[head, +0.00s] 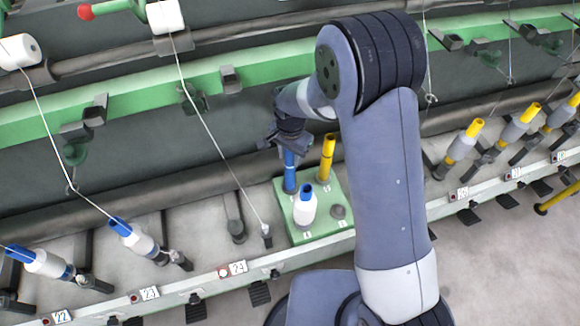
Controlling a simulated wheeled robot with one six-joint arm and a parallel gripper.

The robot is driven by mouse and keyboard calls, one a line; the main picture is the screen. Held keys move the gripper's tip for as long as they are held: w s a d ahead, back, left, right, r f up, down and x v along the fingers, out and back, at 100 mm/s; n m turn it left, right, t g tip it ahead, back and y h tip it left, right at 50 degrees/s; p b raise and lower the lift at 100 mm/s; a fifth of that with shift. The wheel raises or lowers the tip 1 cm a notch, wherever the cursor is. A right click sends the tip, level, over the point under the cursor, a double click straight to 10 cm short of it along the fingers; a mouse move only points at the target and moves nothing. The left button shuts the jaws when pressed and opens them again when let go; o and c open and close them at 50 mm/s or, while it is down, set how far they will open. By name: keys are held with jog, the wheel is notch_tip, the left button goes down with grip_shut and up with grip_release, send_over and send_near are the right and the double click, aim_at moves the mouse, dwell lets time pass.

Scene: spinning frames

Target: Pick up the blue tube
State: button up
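The blue tube (290,175) stands upright at the back left of a green block (322,232). My gripper (288,149) points down right at the tube's upper end and hides its top. The fingers are small and dark here, so I cannot tell whether they are closed on the tube or only around or above it. A yellow tube (327,158) stands upright on the block, just right of the blue one. A white bobbin with a blue top (305,208) stands at the front of the block.
The block sits on the frame's grey ledge (205,235). White bobbins on blue tubes (137,237) lean to the left, and bobbins on yellow tubes (463,143) to the right. A thread (215,140) runs down left of the gripper. Green rails cross behind.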

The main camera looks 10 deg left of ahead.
grip_shut()
jog(key=shift+r, duration=0.1)
